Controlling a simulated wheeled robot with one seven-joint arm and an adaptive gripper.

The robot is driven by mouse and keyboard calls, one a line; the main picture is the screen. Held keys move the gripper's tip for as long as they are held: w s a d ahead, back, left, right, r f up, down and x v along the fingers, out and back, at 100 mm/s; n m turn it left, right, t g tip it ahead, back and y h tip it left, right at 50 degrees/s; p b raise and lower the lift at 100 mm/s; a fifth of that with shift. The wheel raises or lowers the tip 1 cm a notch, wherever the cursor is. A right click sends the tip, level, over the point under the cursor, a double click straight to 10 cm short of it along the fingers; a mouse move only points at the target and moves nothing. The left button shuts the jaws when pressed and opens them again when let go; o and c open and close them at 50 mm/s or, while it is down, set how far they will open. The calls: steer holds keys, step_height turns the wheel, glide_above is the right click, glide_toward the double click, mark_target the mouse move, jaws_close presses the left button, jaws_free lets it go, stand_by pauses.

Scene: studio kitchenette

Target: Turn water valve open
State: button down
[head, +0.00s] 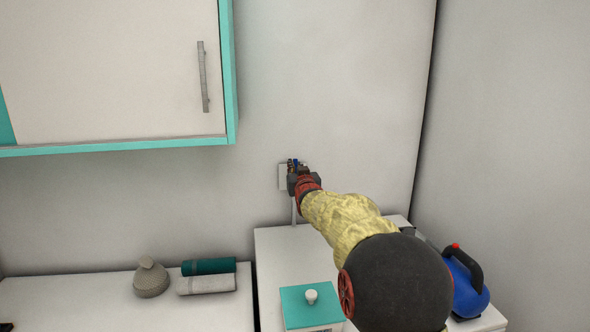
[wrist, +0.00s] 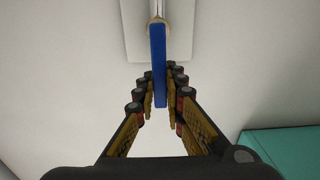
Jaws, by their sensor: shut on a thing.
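The water valve has a blue lever handle (wrist: 158,65) that hangs lengthwise in the wrist view, with a brass-coloured fitting at its far end. The fitting joins a pale wall plate (wrist: 130,35), which also shows in the head view (head: 283,177). My gripper (wrist: 160,95) is shut on the blue handle, with one finger on each side of its near end. In the head view my gripper (head: 297,172) is at the wall plate and covers most of the valve; only a little blue shows there.
A wall cabinet (head: 115,70) with teal edges hangs at upper left. Below the valve is a white counter (head: 280,250) with a teal-lidded box (head: 310,312). A blue kettle-like object (head: 466,288) stands at right.

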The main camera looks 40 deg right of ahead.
steer(key=shift+f, duration=0.15)
steer(key=c, duration=1.8)
jaws_free()
steer(key=shift+c, duration=0.2)
steer(key=v, duration=1.2)
steer(key=shift+a, duration=0.15)
